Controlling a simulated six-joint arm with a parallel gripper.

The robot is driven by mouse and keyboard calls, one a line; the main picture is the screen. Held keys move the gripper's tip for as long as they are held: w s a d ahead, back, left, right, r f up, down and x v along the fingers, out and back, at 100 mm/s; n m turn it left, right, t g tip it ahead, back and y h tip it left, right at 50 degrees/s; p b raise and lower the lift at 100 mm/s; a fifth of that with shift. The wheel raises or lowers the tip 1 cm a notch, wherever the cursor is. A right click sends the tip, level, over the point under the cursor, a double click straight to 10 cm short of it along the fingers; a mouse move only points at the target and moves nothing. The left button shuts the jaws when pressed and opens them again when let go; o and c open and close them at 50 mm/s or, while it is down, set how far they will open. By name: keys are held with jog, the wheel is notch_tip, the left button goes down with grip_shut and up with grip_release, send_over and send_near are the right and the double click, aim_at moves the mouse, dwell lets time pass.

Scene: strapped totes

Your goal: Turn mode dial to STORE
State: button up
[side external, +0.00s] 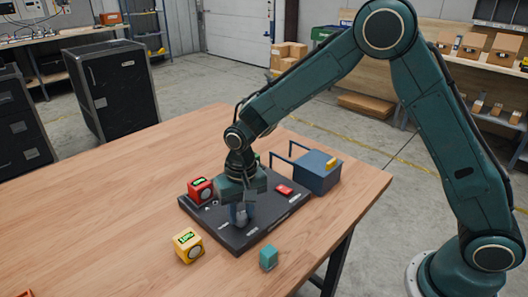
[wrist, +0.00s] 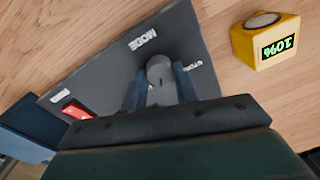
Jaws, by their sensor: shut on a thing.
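The mode dial (wrist: 160,67) is a grey round knob on a dark panel (wrist: 98,78). The word MODE (wrist: 143,39) is printed beside it, and a partly hidden label starting with STO (wrist: 196,65) lies on its other side. My gripper (wrist: 160,78) points down over the panel with one finger on each side of the dial, shut on it. The dial's pointer direction cannot be made out. In the side view my gripper (side external: 241,210) is at the panel's near part (side external: 270,226), and its fingers mostly hide the dial.
A red box with a display (side external: 200,190) stands at the panel's left edge. A red piece (side external: 285,190) sits on the panel. A blue box (side external: 318,173) is behind right. A yellow display cube (side external: 188,246) and a teal cube (side external: 268,257) are in front. The table's left is largely clear.

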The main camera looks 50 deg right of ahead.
aim_at(239, 213)
jog(key=n, duration=0.4)
jog(key=shift+n, duration=0.3)
jog(key=n, duration=0.4)
jog(key=shift+w+a+r+n, duration=0.1)
jog(key=shift+n, duration=0.2)
jog(key=n, duration=0.4)
jog(key=shift+n+g, duration=0.3)
jog(key=shift+n, duration=1.9)
jog(key=o, duration=1)
jog(key=shift+c, duration=0.2)
jog(key=shift+r, duration=0.1)
notch_tip(239, 213, up, 14)
jog(key=shift+w+f, duration=0.2)
jog(key=shift+w, duration=0.1)
